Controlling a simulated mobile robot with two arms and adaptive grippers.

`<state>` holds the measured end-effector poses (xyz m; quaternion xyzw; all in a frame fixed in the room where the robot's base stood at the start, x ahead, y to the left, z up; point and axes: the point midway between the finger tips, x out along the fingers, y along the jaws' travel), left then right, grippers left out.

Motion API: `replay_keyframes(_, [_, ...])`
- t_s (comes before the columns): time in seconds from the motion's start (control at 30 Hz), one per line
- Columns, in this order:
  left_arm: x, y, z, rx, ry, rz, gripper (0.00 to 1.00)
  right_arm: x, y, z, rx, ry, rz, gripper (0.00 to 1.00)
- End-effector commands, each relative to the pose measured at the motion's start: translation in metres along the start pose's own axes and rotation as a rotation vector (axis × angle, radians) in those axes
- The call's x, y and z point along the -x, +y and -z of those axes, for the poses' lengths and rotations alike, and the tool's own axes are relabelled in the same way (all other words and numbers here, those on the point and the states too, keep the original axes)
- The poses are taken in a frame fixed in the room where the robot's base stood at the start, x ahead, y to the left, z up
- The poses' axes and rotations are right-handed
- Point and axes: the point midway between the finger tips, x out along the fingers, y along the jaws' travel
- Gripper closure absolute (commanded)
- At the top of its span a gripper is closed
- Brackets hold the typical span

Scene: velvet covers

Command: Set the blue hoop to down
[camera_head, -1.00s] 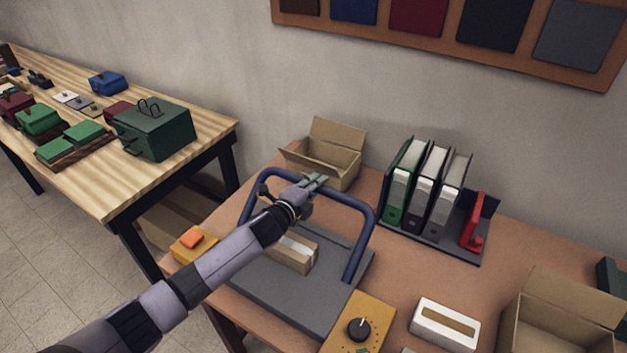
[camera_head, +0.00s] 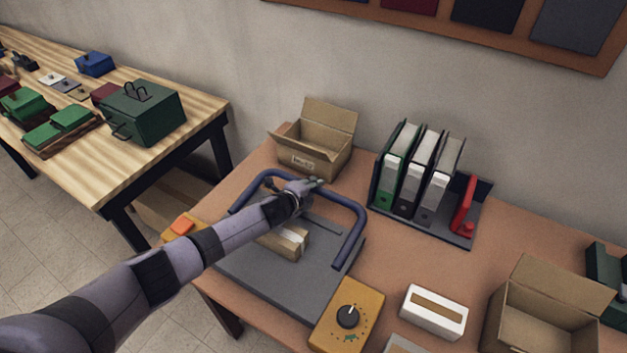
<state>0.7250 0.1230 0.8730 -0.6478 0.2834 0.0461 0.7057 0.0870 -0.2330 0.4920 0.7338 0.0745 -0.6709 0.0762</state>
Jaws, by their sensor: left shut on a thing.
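The blue hoop (camera_head: 344,201) is a bent tube over a dark grey plate (camera_head: 290,292) on the brown table. It stands tilted, with its top bar raised above the plate. My left gripper (camera_head: 312,184) is shut on the top bar, near its middle, and the hand hides part of the bar. A taped brown carton (camera_head: 287,243) lies on the plate under the hoop, partly hidden by my arm. My right gripper is not in view.
An open cardboard box (camera_head: 318,150) stands behind the hoop. Binders (camera_head: 410,175) and a red stapler-like thing (camera_head: 464,208) stand to the right. A yellow dial box (camera_head: 347,316), a white box (camera_head: 434,311) and another open carton (camera_head: 540,330) are in front.

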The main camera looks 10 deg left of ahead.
Motion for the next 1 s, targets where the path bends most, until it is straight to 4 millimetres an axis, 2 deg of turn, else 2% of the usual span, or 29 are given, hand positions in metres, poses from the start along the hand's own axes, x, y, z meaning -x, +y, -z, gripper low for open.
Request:
replay_keyframes(0.03, [-0.001,0.009,-0.001,-0.004,-0.003,-0.033,1.0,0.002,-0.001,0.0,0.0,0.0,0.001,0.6])
replay_keyframes(0.27, [-0.006,0.022,-0.001,-0.003,-0.003,-0.105,1.0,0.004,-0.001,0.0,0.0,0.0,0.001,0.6])
replay_keyframes(0.9, [-0.008,0.03,-0.001,-0.002,-0.004,-0.143,1.0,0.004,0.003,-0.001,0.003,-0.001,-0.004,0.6])
replay_keyframes(0.93, [-0.008,0.03,-0.001,-0.002,-0.004,-0.143,0.79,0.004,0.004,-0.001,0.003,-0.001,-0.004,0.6])
replay_keyframes(1.0, [-0.008,0.03,-0.001,-0.002,-0.004,-0.143,0.75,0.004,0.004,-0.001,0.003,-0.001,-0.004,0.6])
